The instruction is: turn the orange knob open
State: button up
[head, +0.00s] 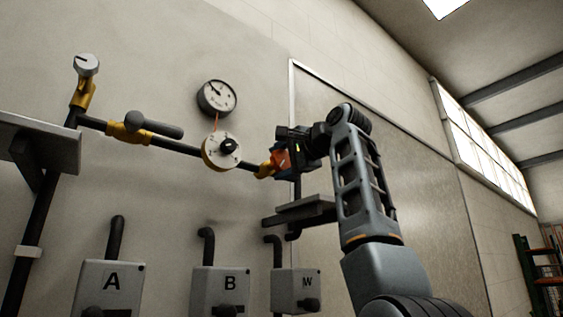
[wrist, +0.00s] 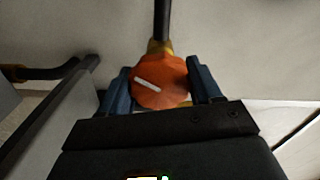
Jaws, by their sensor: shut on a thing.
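The orange knob (wrist: 162,84) sits between the two blue fingers of my gripper (wrist: 160,88) in the wrist view. Its white pointer line is tilted, running from upper left to lower right. A brass fitting and a dark pipe (wrist: 161,22) show behind it. In the head view the orange knob (head: 281,161) is at the right end of the pipe, partly hidden by my gripper (head: 285,152). My gripper is shut on the knob.
A dial gauge (head: 217,97), a round cream-coloured disc with a black centre (head: 222,151), a dark lever handle (head: 155,126) and a white knob (head: 86,65) lie along the pipe to the left. Boxes A (head: 110,287), B (head: 220,291) and W (head: 296,290) are below. A grey shelf (head: 300,211) sits just under my gripper.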

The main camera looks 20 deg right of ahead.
jog(key=n, duration=0.5)
jog(key=shift+f+n, duration=0.1)
jog(key=shift+n, duration=0.2)
jog(key=n, duration=0.9)
jog(key=shift+n, duration=0.4)
jog(key=n, duration=2.1)
jog(key=shift+n, duration=0.4)
jog(key=n, duration=0.4)
jog(key=shift+f+n, duration=0.1)
jog(key=shift+n, duration=0.3)
